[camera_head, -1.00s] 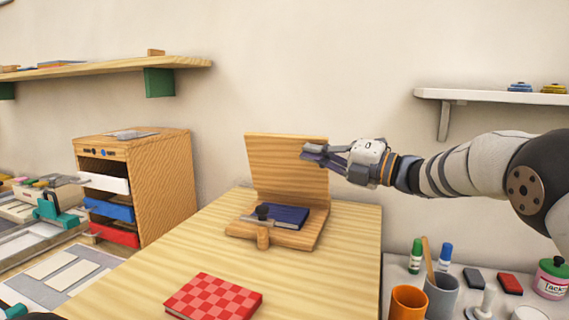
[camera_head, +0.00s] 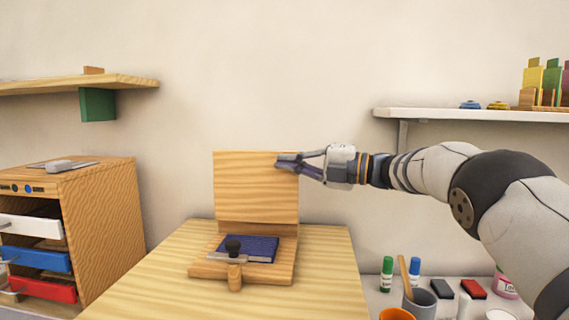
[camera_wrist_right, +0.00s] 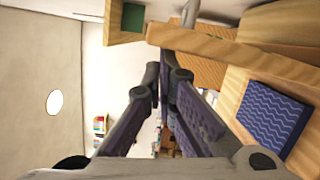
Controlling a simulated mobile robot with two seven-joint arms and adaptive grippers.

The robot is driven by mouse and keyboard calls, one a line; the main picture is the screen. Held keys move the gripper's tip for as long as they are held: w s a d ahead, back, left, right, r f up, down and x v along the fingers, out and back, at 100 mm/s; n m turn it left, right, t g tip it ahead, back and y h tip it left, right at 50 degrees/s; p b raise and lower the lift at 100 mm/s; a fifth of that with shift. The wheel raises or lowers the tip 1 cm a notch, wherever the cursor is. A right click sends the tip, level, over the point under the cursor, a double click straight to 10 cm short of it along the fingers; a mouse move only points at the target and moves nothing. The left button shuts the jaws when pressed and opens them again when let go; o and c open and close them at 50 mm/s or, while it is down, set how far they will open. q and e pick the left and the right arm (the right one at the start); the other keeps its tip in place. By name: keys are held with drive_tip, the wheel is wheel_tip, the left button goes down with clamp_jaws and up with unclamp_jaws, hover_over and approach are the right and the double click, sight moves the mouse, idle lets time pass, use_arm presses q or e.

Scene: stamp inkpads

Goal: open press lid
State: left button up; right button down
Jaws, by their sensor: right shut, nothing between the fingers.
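The wooden press lid (camera_head: 250,185) stands upright at the back of the press base (camera_head: 208,268) in the head view. In the right wrist view the lid's edge (camera_wrist_right: 180,38) crosses beside the fingers, and the blue pad (camera_wrist_right: 272,115) shows at right. My left gripper is not in view.
A wooden drawer cabinet (camera_head: 105,215) stands left of the table (camera_head: 325,270). At lower right are markers, a grey cup (camera_head: 420,303) and ink pads (camera_head: 473,289). A wall shelf (camera_head: 460,115) is above my right arm. The tabletop right of the press is clear.

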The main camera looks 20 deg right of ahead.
drive_tip(key=v, duration=1.2)
